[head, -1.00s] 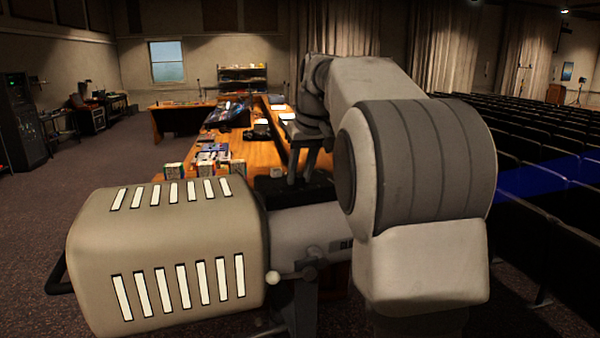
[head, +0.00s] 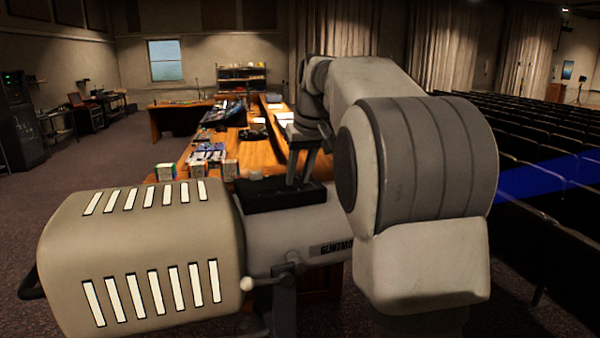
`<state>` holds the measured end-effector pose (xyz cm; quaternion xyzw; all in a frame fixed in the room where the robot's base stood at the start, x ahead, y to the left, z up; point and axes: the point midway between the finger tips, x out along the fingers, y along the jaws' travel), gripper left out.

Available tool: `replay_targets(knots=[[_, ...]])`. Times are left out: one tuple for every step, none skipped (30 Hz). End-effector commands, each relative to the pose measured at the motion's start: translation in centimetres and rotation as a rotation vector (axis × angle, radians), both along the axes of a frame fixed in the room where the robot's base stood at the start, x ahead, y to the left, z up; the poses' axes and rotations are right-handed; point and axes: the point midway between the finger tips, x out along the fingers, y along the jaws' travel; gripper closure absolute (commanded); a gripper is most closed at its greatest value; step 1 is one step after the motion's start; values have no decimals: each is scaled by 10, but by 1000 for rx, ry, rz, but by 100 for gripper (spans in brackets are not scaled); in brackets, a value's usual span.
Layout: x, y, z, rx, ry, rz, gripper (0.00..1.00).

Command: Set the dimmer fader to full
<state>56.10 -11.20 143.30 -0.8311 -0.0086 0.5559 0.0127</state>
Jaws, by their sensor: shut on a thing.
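The large beige spotlight (head: 140,260) with white-looking slots fills the lower left of the head view. A black dimmer housing (head: 262,197) sits on top of its pale barrel. My gripper (head: 302,180) reaches down onto the right part of this housing. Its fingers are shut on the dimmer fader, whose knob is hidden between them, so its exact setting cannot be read. A small pale round piece (head: 255,175) shows at the housing's back edge, left of the fingers. My arm hides the right end of the barrel.
A long wooden desk (head: 262,160) with small boxes (head: 166,172) and equipment stands behind the spotlight. A dark lever with a pale knob (head: 247,284) sticks out below the barrel. Rows of dark seats (head: 550,150) fill the right. Carpet (head: 95,165) is clear at left.

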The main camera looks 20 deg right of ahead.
Motion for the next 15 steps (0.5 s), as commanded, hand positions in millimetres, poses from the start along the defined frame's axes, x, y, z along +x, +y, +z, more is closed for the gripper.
replay_targets(knots=[[0,-4,2,-7,-5,-5,100],[0,-4,2,-7,-5,-5,100],[0,-4,2,-8,-6,-5,100],[0,-5,2,-7,-6,-6,100],[0,-5,2,-8,-6,-7,100],[0,-5,2,-8,-6,-7,100],[0,-5,2,-8,-6,-7,100],[0,-5,2,-9,-6,-7,100],[0,-6,2,-9,-6,-8,100],[0,-6,2,-9,-6,-8,63],[0,-6,2,-9,-6,-8,58],[0,-6,2,-9,-6,-8,51],[0,-5,2,-9,-5,-8,45],[0,-5,2,-8,-5,-7,40],[0,-5,2,-7,-5,-6,38]])
